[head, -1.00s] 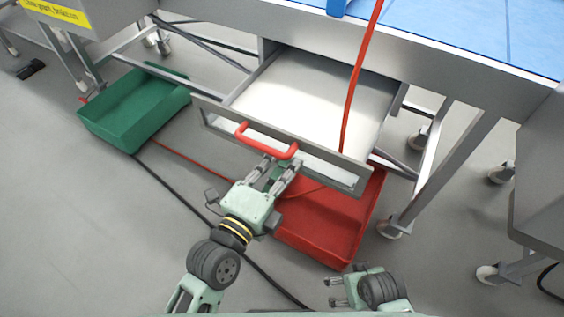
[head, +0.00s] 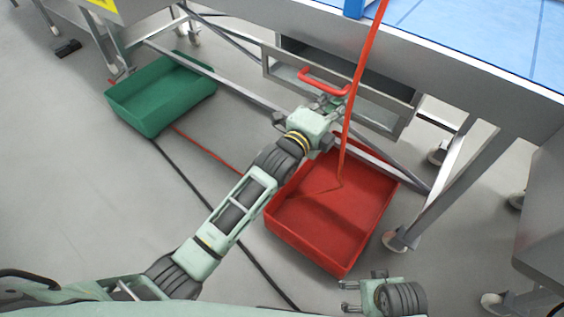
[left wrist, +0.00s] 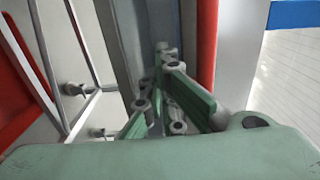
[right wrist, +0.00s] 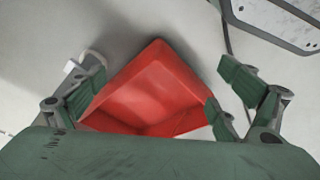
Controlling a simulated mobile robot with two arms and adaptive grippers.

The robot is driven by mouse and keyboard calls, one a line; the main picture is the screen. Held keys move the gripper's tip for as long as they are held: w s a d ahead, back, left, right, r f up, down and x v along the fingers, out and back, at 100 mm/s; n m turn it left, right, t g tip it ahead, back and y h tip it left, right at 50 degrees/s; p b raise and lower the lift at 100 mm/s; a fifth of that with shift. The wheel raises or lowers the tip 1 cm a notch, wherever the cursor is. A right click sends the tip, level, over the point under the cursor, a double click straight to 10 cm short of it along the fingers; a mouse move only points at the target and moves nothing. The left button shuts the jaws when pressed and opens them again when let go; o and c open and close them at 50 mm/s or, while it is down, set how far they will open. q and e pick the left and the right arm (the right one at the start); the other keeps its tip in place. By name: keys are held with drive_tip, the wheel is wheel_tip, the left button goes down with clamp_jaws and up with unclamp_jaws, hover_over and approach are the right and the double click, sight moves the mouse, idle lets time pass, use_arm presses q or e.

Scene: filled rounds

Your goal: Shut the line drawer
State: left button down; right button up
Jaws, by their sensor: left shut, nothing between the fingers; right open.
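The line drawer (head: 385,121) is under the metal table, with a framed grey front and a red handle (head: 323,82). A dark gap shows between its front and the table edge. My left gripper (head: 331,102) is shut and empty, its tips at the drawer front just below the handle; my gripper partly hides the front. In the left wrist view the red handle (left wrist: 207,45) is right of the fingers; contact is hard to judge. My right gripper (head: 348,296) is open and empty, low and away from the drawer.
A red cord (head: 357,85) hangs across the drawer front towards a red tray (head: 337,265) on the floor below. A green tray (head: 150,122) stands at left. Table legs and casters (head: 398,240) stand at right. Black cable crosses the floor.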

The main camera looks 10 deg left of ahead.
use_arm(q)
drive_tip(key=b+x, duration=0.1)
drive_tip(key=x, duration=0.4)
drive_tip(key=shift+w+d+f+b, duration=0.1)
drive_tip(key=shift+w+f+b, duration=0.05)
drive_tip(key=shift+w+b, duration=0.15)
use_arm(e)
drive_tip(key=w+v, duration=0.2)
drive_tip(key=v, duration=0.6)
drive_tip(key=shift+s+r+t, duration=0.2)
drive_tip(key=shift+s+t, duration=0.05)
drive_tip(key=shift+t, duration=0.05)
use_arm(q)
drive_tip(key=shift+w+r, duration=0.1)
drive_tip(key=shift+r, duration=0.2)
